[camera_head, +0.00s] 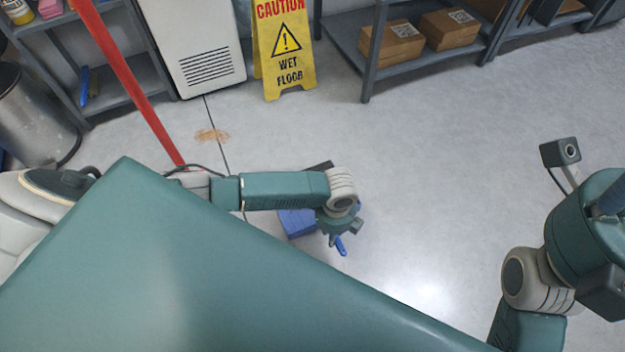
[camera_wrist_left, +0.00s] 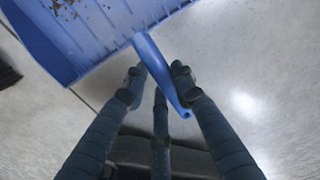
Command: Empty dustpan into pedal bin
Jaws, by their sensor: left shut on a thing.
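A blue dustpan (camera_head: 297,222) is partly hidden under my left arm in the head view. In the left wrist view the dustpan (camera_wrist_left: 85,45) has brown crumbs (camera_wrist_left: 75,5) in its pan, and its handle (camera_wrist_left: 160,72) points toward me. My left gripper (camera_wrist_left: 158,78) is shut on the handle, one finger on each side; it also shows in the head view (camera_head: 335,226). I cannot tell whether the pan touches the floor. A grey metal bin (camera_head: 30,115), likely the pedal bin, stands at the far left. My right arm is at the right; its fingers are out of view.
A yellow wet-floor sign (camera_head: 284,55) stands at the back. A red pole (camera_head: 130,80) slants down behind my left arm. A brown patch (camera_head: 212,135) lies on the floor. Shelves line the back, one with boxes (camera_head: 391,43). The floor right of the dustpan is clear.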

